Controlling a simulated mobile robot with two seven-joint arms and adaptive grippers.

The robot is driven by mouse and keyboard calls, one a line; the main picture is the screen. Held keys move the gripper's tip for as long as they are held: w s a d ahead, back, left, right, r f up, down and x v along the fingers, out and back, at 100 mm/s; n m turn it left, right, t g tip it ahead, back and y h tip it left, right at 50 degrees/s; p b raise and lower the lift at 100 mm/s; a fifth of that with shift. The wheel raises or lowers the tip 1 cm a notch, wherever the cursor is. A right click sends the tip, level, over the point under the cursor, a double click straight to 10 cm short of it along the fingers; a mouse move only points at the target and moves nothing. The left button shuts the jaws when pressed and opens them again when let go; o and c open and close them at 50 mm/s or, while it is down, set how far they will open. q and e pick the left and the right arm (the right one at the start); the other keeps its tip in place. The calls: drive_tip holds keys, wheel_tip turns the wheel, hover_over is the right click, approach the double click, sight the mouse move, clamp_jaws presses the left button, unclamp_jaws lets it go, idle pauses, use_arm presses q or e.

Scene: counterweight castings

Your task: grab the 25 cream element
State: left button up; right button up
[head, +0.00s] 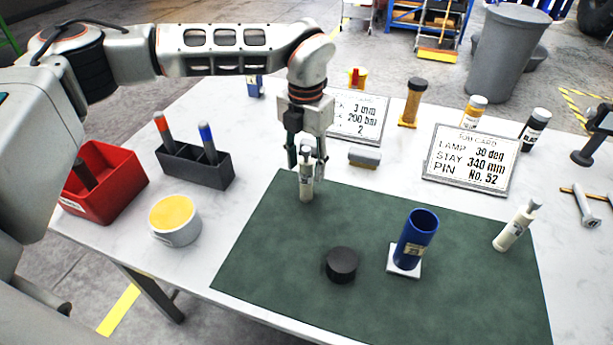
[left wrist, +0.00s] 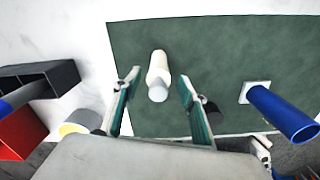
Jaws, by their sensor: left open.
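A cream element (head: 306,188), a slim cylinder with a grey top, stands upright near the back left of the green mat (head: 270,240). Its label is too small to read. My left gripper (head: 306,160) points down over it, with its fingers apart around its upper part. In the left wrist view the cream element (left wrist: 158,78) shows between the two open fingers (left wrist: 157,82), with a gap on both sides. A second cream element (head: 512,230) stands tilted at the mat's right edge, and its label is unclear too. My right gripper is not in view.
A blue tube (head: 416,238) on a white base and a black puck (head: 342,264) stand on the mat. A dark holder (head: 195,168), yellow-topped tin (head: 175,222) and red bin (head: 112,185) are left.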

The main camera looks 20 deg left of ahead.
sight(306, 174)
use_arm(q)
drive_tip(key=f, duration=0.4)
drive_tip(key=shift+w+a+f, duration=0.1)
drive_tip(key=shift+w+f, duration=0.05)
drive_tip(key=shift+w, duration=0.2)
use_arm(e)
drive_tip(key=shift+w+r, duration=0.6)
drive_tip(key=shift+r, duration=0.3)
use_arm(q)
clamp_jaws()
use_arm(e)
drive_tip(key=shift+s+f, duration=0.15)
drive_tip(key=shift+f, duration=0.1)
